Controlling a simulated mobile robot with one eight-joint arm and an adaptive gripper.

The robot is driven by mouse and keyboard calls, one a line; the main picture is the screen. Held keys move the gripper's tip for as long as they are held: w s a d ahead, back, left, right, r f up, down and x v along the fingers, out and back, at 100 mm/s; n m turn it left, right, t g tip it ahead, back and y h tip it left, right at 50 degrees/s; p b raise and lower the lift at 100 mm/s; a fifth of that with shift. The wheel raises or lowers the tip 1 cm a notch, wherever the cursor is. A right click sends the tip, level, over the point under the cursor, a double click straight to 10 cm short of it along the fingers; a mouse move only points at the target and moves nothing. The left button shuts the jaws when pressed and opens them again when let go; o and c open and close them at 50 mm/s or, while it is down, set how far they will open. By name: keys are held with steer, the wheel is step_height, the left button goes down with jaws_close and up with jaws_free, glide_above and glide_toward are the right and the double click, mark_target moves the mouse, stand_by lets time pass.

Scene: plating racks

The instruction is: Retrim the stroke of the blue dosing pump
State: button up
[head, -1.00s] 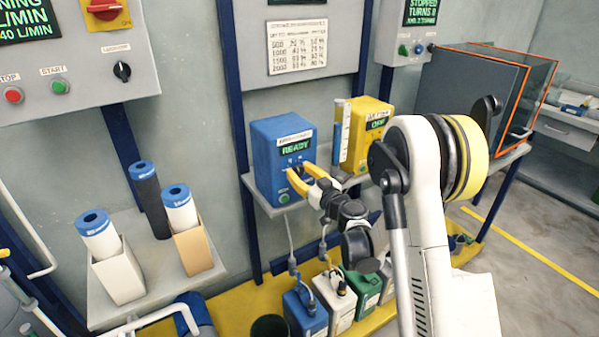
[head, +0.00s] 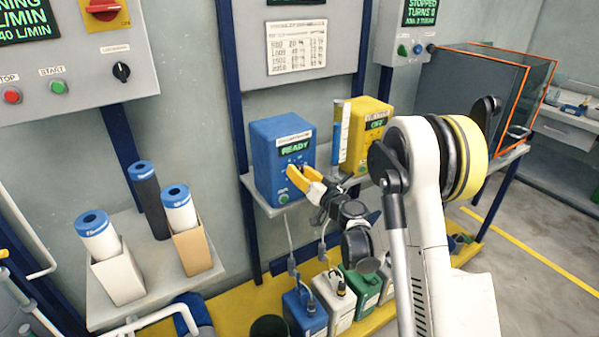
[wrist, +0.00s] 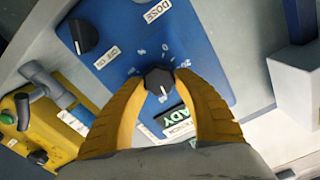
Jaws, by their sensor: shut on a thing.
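The blue dosing pump (head: 273,155) stands on a shelf in the head view, its display reading READY. My gripper (head: 296,172) reaches its front face with yellow fingers. In the wrist view the pump's blue face (wrist: 200,45) shows a black stroke knob (wrist: 158,81) with a white pointer line and a printed number scale around it. The fingers of my gripper (wrist: 160,92) are shut on this knob, one on each side. A second black knob (wrist: 83,36) sits by an OFF/ON label on the same face. The lower scale is partly hidden by the fingers.
A yellow pump (head: 368,125) with a display reading OFF stands right of the blue one, a clear blue-marked cylinder (head: 340,130) between. Several canisters (head: 305,312) stand below. Filter cartridges in holders (head: 118,270) stand at left.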

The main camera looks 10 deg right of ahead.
steer(key=o, duration=1.2)
steer(key=v, duration=0.7)
steer(key=shift+s, duration=0.2)
